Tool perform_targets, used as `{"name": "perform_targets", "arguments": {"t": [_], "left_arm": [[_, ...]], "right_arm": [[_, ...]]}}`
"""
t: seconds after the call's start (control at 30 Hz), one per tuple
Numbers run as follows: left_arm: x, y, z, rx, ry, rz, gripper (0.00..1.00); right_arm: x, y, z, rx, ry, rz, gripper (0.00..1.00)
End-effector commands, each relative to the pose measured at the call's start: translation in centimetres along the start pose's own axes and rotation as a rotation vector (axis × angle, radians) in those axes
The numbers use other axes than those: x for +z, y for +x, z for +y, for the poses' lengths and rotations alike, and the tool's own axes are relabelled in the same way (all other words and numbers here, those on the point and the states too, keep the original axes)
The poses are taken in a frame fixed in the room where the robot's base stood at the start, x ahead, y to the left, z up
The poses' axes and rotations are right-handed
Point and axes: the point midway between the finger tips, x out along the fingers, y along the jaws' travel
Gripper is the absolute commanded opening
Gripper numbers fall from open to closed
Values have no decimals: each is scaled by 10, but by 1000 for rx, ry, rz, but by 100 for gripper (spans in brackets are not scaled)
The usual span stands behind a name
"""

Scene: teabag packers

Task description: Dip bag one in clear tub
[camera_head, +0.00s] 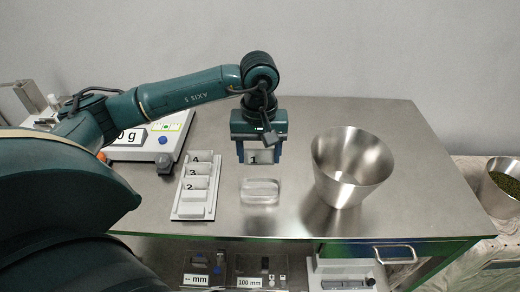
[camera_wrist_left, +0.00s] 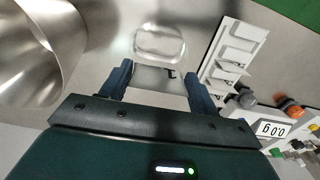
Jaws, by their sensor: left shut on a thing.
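Bag one (camera_head: 262,158) is a pale, flat packet marked "1". My left gripper (camera_head: 260,161) is shut on it, with one finger at each side. The gripper points down and holds the bag above the clear tub, apart from it as far as I can see. The clear tub (camera_head: 260,192) is a small, low, transparent dish on the steel table, just in front of the bag in the head view. In the left wrist view, bag one (camera_wrist_left: 160,80) sits between the fingers, and the clear tub (camera_wrist_left: 161,43) lies just beyond. My right gripper is not in view.
A white rack (camera_head: 178,216) with bags marked 4, 3 and 2 stands left of the tub. A large steel bowl (camera_head: 352,170) stands close on the right. A scale (camera_head: 150,150) is at the back left. The table's right end is clear.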

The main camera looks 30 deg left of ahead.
Motion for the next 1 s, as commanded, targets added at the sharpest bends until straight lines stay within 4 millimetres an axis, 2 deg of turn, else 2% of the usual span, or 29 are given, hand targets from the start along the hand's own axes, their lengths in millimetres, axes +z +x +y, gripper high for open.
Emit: {"name": "perform_targets", "arguments": {"t": [0.6, 1.0], "left_arm": [[0, 40, 0, 0, 1, -1, 40], [0, 65, 0, 0, 0, 0, 40]], "right_arm": [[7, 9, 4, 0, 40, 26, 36], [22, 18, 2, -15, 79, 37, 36]]}}
